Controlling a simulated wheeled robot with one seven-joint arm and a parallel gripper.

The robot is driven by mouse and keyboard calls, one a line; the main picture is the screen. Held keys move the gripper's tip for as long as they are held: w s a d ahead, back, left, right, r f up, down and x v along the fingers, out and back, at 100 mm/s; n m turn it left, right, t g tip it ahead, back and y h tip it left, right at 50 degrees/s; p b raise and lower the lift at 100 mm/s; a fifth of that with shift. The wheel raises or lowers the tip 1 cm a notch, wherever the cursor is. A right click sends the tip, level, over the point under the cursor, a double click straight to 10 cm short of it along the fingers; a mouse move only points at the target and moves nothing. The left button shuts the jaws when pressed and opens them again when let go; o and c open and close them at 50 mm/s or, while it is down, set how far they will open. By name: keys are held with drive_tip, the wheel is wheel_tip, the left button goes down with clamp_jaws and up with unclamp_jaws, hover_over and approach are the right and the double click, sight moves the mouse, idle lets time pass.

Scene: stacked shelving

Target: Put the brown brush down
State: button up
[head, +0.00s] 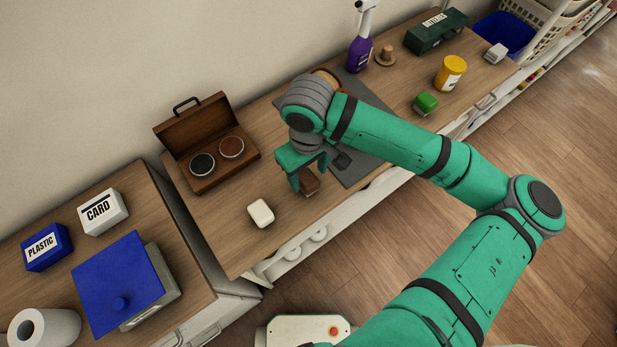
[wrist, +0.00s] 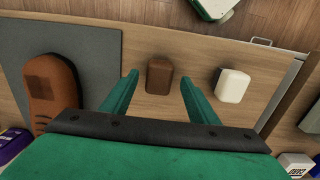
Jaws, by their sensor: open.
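The brown brush (head: 309,184) is a small brown block on the wooden counter, near its front edge. In the wrist view the brush (wrist: 159,77) appears between the two fingertips, with a visible gap on each side. My gripper (head: 308,173) is open above and around the brush; its green fingers also show in the wrist view (wrist: 159,75). The brush appears to rest on the counter. In the head view my gripper partly covers it.
A white block (head: 261,213) lies beside the brush, left of it in the head view. An open brown case (head: 207,170) with two round tins stands behind. A grey mat (head: 355,172) lies to the right, with a brown shoe-like object (wrist: 52,92) on it. A green block (head: 425,103) stands farther right.

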sight(309, 180)
wheel_tip(309, 180, up, 8)
drive_tip(key=shift+r, duration=0.15)
idle(0.7)
